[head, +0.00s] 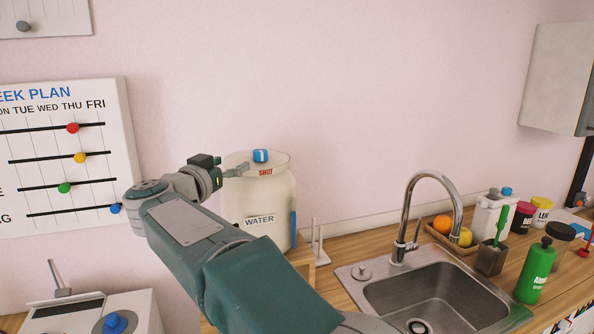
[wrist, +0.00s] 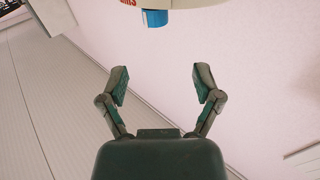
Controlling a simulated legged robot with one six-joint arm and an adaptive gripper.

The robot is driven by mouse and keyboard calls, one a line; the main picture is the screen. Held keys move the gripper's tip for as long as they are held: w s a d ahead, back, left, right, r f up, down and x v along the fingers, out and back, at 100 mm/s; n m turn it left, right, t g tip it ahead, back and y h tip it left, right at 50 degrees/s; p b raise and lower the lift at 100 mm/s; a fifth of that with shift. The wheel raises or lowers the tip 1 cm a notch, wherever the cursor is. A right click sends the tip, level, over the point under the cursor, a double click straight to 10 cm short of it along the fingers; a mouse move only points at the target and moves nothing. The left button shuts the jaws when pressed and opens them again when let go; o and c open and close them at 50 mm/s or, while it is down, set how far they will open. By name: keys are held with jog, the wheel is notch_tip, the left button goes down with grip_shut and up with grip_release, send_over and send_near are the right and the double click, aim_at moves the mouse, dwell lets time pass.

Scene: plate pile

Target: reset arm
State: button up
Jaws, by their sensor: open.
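My gripper (head: 236,171) is raised over the counter, at the left side of a cream water jar with a blue knob. In the wrist view its two fingers (wrist: 160,85) are spread apart with nothing between them. In the head view, my arm reaches up from the bottom and hides part of the jar (head: 268,195). The jar's label reads "WATER", and red lettering reads "SHUT" under the blue knob (head: 260,156). The blue piece also shows at the top of the wrist view (wrist: 156,18), beyond the fingertips.
A steel sink (head: 430,290) with a curved tap (head: 432,190) is at the right. A green bottle (head: 535,272), an orange (head: 442,224) and several containers stand around it. A week plan board (head: 75,155) hangs at the left above a white appliance (head: 75,315).

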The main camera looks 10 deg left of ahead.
jog(key=w+d+r+n+t+y, duration=0.1)
jog(key=d+r+n+t+y, duration=0.2)
jog(key=d+r+y, duration=0.4)
jog(key=s+d+f+n+g+y, duration=0.2)
jog(key=s+d+n+y, duration=0.15)
jog(key=d, duration=0.25)
jog(key=s+d+f+m+g+h, duration=0.1)
jog(key=s+d+f+g+h, duration=0.1)
jog(key=s+d+f+g, duration=0.4)
jog(key=s+d+f+m+g+h, duration=0.1)
jog(key=s+d+f+g+h, duration=0.2)
jog(key=s+d+f, duration=1.4)
jog(key=s+f+g, duration=0.3)
jog(key=s+f, duration=0.1)
jog(key=s, duration=0.2)
jog(key=shift+f+m+g, duration=0.3)
jog(key=shift+m+g, duration=0.05)
jog(key=shift+g, duration=0.05)
